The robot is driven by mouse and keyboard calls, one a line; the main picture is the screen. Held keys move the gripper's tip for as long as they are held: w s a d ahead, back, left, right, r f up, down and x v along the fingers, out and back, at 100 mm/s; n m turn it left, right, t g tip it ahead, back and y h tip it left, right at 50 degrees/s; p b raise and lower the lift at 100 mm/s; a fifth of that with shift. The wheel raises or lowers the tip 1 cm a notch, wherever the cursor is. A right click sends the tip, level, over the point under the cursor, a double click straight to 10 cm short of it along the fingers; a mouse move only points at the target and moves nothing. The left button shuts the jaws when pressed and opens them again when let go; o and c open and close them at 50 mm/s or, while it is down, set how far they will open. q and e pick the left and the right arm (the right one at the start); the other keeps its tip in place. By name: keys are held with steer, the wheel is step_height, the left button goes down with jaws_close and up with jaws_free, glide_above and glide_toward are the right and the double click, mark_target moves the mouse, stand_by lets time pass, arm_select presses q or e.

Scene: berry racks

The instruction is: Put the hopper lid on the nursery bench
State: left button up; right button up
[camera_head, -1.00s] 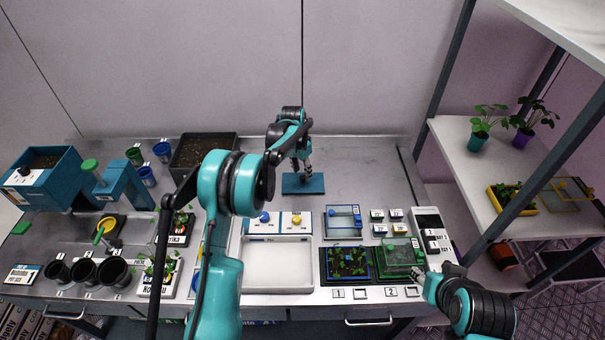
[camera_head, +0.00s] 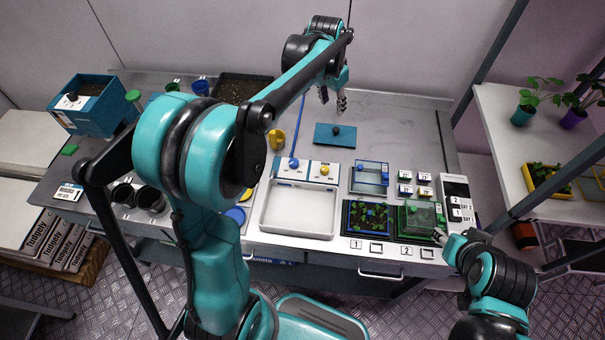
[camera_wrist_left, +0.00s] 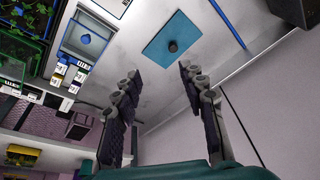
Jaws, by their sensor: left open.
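The hopper lid (camera_head: 320,140) is a flat teal plate with a dark knob. It lies on the bare back part of the nursery bench (camera_head: 390,120). My left gripper (camera_head: 333,99) is open and empty behind the lid, apart from it. In the left wrist view the lid (camera_wrist_left: 160,50) lies beyond the spread fingertips (camera_wrist_left: 158,82), with nothing between them. My right gripper (camera_head: 441,236) is beside the green-lidded box at the bench's front right; its jaws are too small to read.
A blue soil-filled hopper (camera_head: 108,117) stands at the left. A white tray (camera_head: 265,226), seedling trays (camera_head: 345,218) and a green box (camera_head: 416,219) line the front. A shelf with plants (camera_head: 490,110) is at the right. The back right of the bench is clear.

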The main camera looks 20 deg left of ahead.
arm_select(q)
steer(key=s+d+r+n+t, duration=0.1)
steer(key=s+r, duration=0.1)
steer(key=s, duration=0.5)
steer(key=s+d+r+n+t, duration=0.1)
steer(key=s+r, duration=0.1)
steer(key=s, duration=0.5)
steer(key=s+f+n+t, duration=0.1)
steer(key=s+f, duration=0.1)
steer(key=s, duration=0.4)
steer(key=s+f+n+t, duration=0.1)
steer(key=s+f, duration=0.2)
steer(key=s, duration=0.3)
steer(key=shift+s+d+f, duration=0.15)
steer(key=shift+s+f, duration=0.2)
